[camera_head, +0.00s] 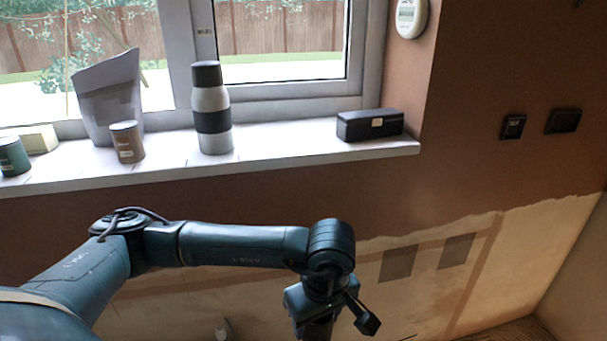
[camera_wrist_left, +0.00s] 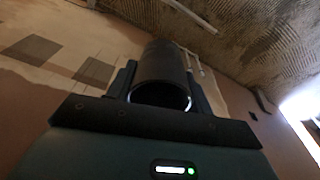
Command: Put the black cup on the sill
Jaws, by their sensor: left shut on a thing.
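The black cup (camera_wrist_left: 162,72) is a dark cylinder with its open rim toward the camera in the left wrist view. My left gripper (camera_wrist_left: 160,90) is shut on it, with a finger on either side. In the head view my left gripper (camera_head: 336,318) is low, below and in front of the sill, partly cut off by the bottom edge. I cannot make out the cup there. The white sill (camera_head: 275,150) runs under the window, with bare room between the bottle and the black case. My right gripper is not in view.
On the sill stand a grey-and-black bottle (camera_head: 211,108), a black case (camera_head: 369,124), a brown can (camera_head: 127,142), a green can (camera_head: 13,157), a grey bag (camera_head: 108,98) and a cream box (camera_head: 40,139). The brown wall (camera_head: 470,175) has sockets at right.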

